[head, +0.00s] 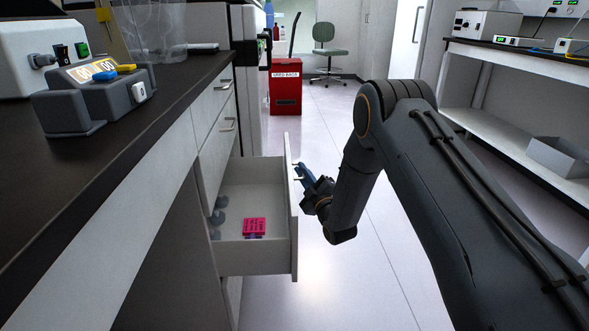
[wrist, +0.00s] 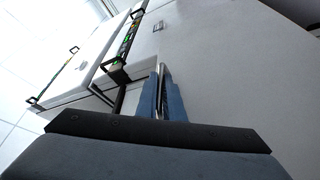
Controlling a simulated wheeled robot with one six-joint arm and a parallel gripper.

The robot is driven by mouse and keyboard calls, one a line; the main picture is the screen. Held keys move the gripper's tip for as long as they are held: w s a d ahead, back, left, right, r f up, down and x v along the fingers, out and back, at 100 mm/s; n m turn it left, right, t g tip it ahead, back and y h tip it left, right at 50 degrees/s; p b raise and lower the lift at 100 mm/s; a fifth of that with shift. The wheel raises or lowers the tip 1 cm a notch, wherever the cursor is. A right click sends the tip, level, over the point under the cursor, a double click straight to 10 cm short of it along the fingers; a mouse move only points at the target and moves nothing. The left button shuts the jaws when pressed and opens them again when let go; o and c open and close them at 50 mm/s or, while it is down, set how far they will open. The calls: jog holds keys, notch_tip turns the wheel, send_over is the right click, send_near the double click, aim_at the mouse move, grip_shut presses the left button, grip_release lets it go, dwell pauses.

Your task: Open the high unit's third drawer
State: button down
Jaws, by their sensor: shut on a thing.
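The high unit's third drawer (head: 257,261) is pulled well out in the head view, below two shut drawers. A pink item (head: 254,226) and several grey rounded items (head: 217,217) lie inside it. My gripper (head: 301,172) is at the outer side of the drawer front, its blue fingers near the top. In the wrist view my gripper (wrist: 162,95) is shut on the silver drawer handle (wrist: 161,75) between its blue fingers. Most of the handle is hidden.
The dark worktop (head: 120,130) at left carries a grey device (head: 92,95). A red bin (head: 286,86) and a green chair (head: 329,52) stand farther back. A white bench (head: 520,125) is at right. The floor between is clear.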

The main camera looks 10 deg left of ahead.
jog(key=w+d, duration=0.2)
jog(key=d, duration=1.1)
jog(key=shift+w+d+p, duration=0.2)
jog(key=shift+w+p, duration=0.1)
jog(key=shift+w, duration=0.05)
jog(key=shift+f, duration=0.1)
jog(key=c, duration=2.2)
grip_release()
jog(key=shift+p+v, duration=0.8)
jog(key=shift+v, duration=3.1)
jog(key=shift+w, duration=0.1)
